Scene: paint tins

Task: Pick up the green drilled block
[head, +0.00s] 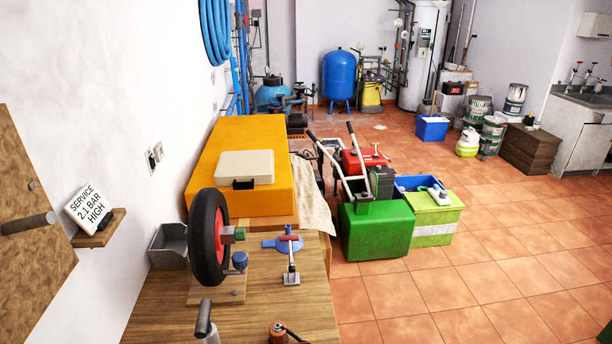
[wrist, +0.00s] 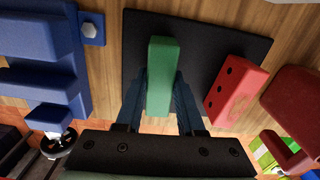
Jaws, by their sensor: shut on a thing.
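The green block (wrist: 163,75) stands out in the middle of the wrist view, over a black mat (wrist: 205,40). My gripper (wrist: 160,92) has one dark blue finger on each side of it and is shut on it. No drilled holes show on the face I see. I cannot tell whether the block touches the mat. A red block (wrist: 236,92) with a row of dark holes lies just to the right, apart from the green one. I cannot make out my gripper in the head view.
A blue metal fixture (wrist: 40,55) with a bolt stands left of the mat, and a dark red part (wrist: 298,110) is at the right. The head view shows a wooden bench (head: 150,315) with a wheel (head: 208,240) on a stand. Open tiled floor lies to the right.

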